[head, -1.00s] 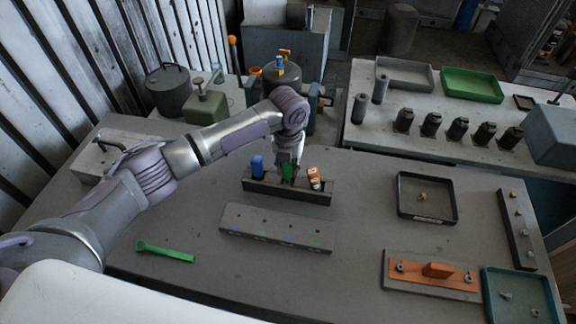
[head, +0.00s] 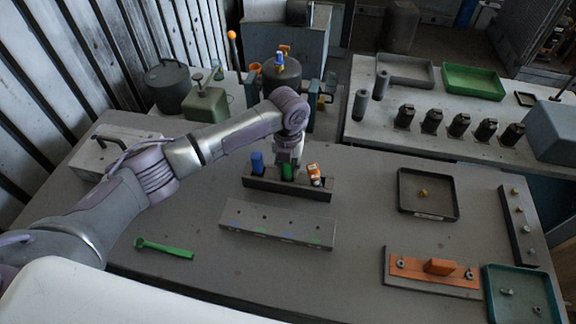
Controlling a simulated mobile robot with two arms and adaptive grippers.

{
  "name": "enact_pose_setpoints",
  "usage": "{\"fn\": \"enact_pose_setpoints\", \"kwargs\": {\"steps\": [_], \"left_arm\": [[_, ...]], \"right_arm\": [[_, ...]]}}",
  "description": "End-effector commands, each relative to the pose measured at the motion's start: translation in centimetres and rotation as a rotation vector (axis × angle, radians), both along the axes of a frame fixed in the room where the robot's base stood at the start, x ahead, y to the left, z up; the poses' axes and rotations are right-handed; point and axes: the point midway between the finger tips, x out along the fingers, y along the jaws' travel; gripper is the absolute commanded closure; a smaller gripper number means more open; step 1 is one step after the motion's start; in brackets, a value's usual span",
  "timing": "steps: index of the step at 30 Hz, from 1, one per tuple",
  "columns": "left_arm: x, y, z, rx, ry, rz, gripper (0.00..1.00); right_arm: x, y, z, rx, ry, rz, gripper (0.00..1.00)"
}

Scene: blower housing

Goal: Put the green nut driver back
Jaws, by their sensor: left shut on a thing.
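The green nut driver (head: 288,171) is upright at the dark holder (head: 310,191), between a blue-handled tool (head: 257,163) and an orange-and-white item (head: 314,174). My left gripper (head: 288,163) points down from above and is shut on the green handle. The driver's lower end is hidden behind the holder's front wall, so I cannot tell how deep it sits. My right gripper is not in view.
A grey block with holes (head: 278,224) lies in front of the holder. A green wrench (head: 163,248) lies at the front left. A black tray (head: 428,216), an orange fixture (head: 434,268) and a teal tray (head: 519,290) stand at right.

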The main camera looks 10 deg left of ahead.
Motion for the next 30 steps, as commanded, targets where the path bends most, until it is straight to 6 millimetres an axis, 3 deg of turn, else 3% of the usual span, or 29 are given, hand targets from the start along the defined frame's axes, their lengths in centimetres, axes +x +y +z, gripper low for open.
{"fn": "enact_pose_setpoints", "kwargs": {"steps": [14, 15, 19, 20, 26, 30], "left_arm": [[0.03, -0.01, 0.05, 0.0, -0.001, 0.0, 1.0], [0.03, -0.01, 0.05, 0.0, -0.001, 0.0, 0.66], [0.03, -0.01, 0.05, 0.0, -0.001, 0.0, 0.45], [0.03, -0.01, 0.05, 0.0, -0.001, 0.0, 0.4], [0.03, 0.0, 0.05, 0.0, -0.001, 0.0, 0.4], [0.01, 0.01, 0.02, 0.0, 0.0, 0.0, 0.2]], "right_arm": [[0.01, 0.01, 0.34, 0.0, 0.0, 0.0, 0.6], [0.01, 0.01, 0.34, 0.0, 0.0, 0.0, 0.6], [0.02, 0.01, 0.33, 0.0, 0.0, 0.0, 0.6], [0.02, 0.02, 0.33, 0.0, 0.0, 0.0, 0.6], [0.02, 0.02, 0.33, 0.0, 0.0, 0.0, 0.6], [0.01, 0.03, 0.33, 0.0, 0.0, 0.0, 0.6]]}}
